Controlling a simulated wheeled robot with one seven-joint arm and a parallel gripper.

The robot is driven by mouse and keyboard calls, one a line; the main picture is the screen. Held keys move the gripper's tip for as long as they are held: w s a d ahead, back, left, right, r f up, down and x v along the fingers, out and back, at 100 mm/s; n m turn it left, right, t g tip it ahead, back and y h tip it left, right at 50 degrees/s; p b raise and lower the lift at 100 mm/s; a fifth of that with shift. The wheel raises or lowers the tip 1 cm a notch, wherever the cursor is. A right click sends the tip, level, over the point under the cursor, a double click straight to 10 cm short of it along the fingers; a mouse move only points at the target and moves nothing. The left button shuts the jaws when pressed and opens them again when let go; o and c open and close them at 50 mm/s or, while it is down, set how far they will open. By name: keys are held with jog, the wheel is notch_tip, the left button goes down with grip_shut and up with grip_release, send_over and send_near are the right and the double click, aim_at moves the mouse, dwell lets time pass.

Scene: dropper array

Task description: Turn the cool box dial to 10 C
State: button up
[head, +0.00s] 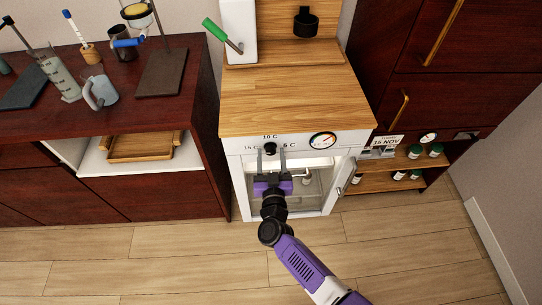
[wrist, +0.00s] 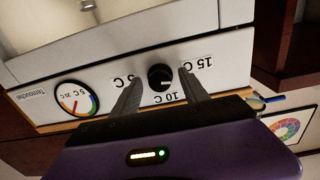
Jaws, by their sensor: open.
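The cool box (head: 350,137) is a white cabinet under a wooden counter, with its dial on the front panel. The dial is a small black knob (wrist: 160,77), between my fingers in the wrist view; it also shows in the head view (head: 270,149). Labels around it read 15 C, 10 C and 5 C. The dial's exact setting is too small to tell. My gripper (head: 270,153) is open, with one finger on each side of the dial. In the wrist view the fingers (wrist: 159,80) appear apart from the knob.
A round coloured gauge (head: 322,140) sits right of the dial. The cool box door (head: 345,177) stands open at the right below. A dark red bench (head: 205,100) with glassware is on the left, and shelves with jars (head: 412,160) are on the right.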

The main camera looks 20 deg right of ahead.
grip_shut()
dwell(0.3)
jog(key=m, duration=0.4)
jog(key=m+b, duration=0.1)
jog(key=m, duration=0.2)
jog(key=shift+m, duration=0.3)
jog(key=m+b, duration=0.1)
jog(key=m, duration=0.2)
jog(key=shift+m, duration=0.3)
jog(key=shift+m+y+b, duration=0.4)
jog(key=shift+m+b, duration=0.15)
jog(key=shift+m, duration=1.55)
